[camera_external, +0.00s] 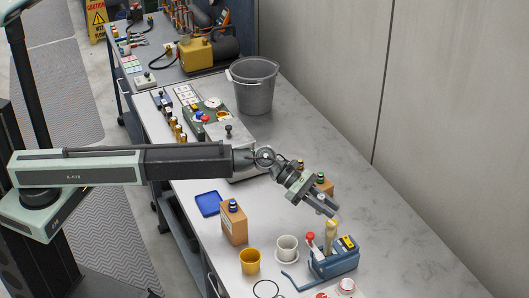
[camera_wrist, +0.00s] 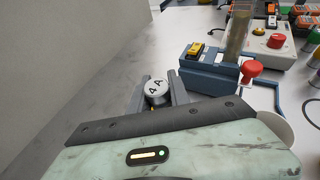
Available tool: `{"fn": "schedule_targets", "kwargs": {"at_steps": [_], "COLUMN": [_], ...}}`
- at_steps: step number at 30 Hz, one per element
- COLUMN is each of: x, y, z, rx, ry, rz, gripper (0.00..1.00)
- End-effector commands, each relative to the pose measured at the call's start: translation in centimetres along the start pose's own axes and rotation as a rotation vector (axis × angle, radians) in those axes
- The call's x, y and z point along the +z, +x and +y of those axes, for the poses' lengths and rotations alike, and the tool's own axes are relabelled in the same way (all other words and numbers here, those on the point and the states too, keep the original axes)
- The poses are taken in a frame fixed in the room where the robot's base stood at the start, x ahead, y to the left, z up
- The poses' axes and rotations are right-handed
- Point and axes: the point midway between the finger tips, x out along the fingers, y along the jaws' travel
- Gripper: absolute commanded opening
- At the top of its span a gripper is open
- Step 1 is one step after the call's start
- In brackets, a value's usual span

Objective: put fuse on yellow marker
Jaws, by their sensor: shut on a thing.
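My gripper (camera_external: 328,208) is above the bench, close to a blue block (camera_external: 337,264). In the wrist view, my gripper (camera_wrist: 158,94) is shut on a fuse (camera_wrist: 157,87) with a grey end cap reading "4 A". The fuse's body is mostly hidden. The blue block (camera_wrist: 207,76) stands to the right of my gripper in the wrist view. It carries a small yellow piece (camera_wrist: 195,49), also visible in the external view (camera_external: 347,243). I cannot tell whether this is the yellow marker. A tan cylinder (camera_wrist: 237,34) stands upright at the block.
A red knob (camera_external: 310,238) rises beside the tan cylinder. A white cup (camera_external: 287,248), yellow cup (camera_external: 250,262) and tan box (camera_external: 234,224) stand to the left. A grey bucket (camera_external: 253,86) is farther back. The bench strip along the wall is clear.

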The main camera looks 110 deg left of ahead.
Motion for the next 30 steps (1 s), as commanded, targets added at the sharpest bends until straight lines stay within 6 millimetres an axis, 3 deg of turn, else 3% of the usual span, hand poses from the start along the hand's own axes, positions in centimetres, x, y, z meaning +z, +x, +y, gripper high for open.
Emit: {"fn": "schedule_targets", "kwargs": {"at_steps": [1,3,13,19,30], "x": [0.4,0.7,1.1,-2.5,-2.5], "y": [1.5,2.4,3.9,5.2,5.2], "z": [0.8,1.2,2.0,1.9,1.9], "rx": [-0.001,-0.001,0.0,0.0,0.0], "ry": [0.0,0.0,0.0,0.0,0.0], "rz": [0.0,0.0,0.0,0.0,0.0], "gripper": [0.0,0.0,0.0,0.0,0.0]}}
